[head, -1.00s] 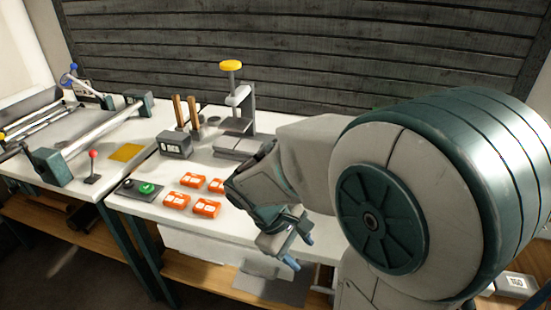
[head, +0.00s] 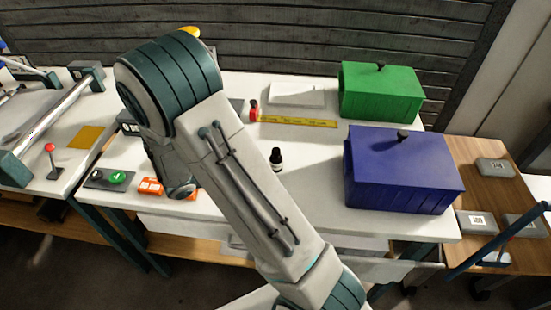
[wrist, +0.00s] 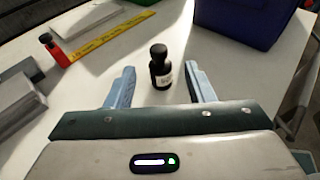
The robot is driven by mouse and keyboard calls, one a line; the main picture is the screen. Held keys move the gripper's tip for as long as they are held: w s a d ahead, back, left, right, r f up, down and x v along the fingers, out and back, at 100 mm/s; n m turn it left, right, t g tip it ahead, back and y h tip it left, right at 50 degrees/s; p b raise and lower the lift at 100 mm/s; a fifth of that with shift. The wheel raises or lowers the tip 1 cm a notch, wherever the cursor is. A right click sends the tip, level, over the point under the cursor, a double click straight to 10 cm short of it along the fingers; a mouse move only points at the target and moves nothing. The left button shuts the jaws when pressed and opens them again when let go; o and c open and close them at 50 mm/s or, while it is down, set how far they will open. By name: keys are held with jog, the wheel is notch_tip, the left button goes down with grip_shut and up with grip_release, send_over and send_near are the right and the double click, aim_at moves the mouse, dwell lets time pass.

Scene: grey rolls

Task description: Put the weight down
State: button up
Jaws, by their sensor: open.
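A small black bottle-shaped piece (head: 276,160) with a pale label stands upright on the white table; it is the only thing here that could be the weight, though I cannot be sure. It also shows in the wrist view (wrist: 160,66), upright. My gripper (wrist: 160,74) is open, its two pale blue fingers on either side of this piece, with a gap to each. I cannot tell whether it stands fully between the fingertips or slightly beyond them. In the head view my forearm hides the gripper.
A blue-purple box (head: 402,178) and a green box (head: 382,98) stand on the right. Orange blocks (head: 151,187) are left. The table around the black piece is clear.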

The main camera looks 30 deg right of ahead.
aim_at(276, 150)
jog(key=x, duration=0.4)
jog(key=shift+d+f, duration=0.15)
jog(key=shift+d, duration=0.05)
jog(key=x, duration=0.3)
jog(key=p+x, duration=0.1)
jog(key=x, duration=0.1)
jog(key=shift+w+f, duration=0.15)
jog(key=shift+f, duration=0.2)
jog(key=shift+a, duration=0.1)
grip_shut()
